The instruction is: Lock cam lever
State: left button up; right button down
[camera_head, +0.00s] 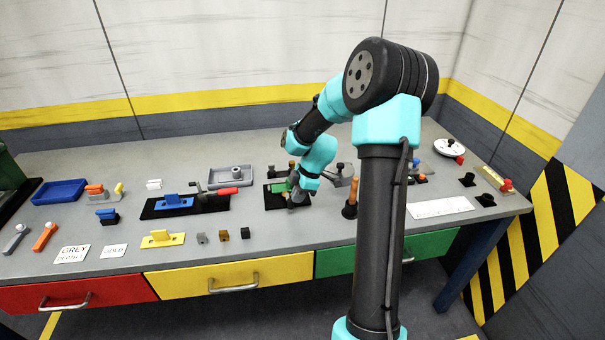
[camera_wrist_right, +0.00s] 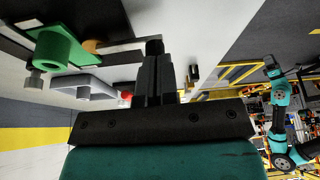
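My right gripper (camera_head: 293,205) is low over the black base plate (camera_head: 272,203) in the middle of the bench. A green block (camera_head: 278,188) sits on that plate, just left of the gripper. In the right wrist view the green part (camera_wrist_right: 62,50) shows a round boss, left of the fingers. The fingers (camera_wrist_right: 155,62) look close together there, with a small dark knob-like end at their tips. I cannot tell whether it is gripped. A red-handled lever (camera_head: 228,191) lies at a neighbouring black plate. My left gripper is out of view.
Left of the fixture are a blue clamp block (camera_head: 176,201) and a grey tray (camera_head: 216,179). Several small blocks, including a black one (camera_head: 245,233), stand in front. A wooden-handled tool (camera_head: 350,207) is to the right. A white plate (camera_head: 440,208) lies further right.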

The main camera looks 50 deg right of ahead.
dwell(0.3)
jog(key=v, duration=1.7)
jog(key=shift+r, duration=0.2)
jog(key=shift+f, duration=0.1)
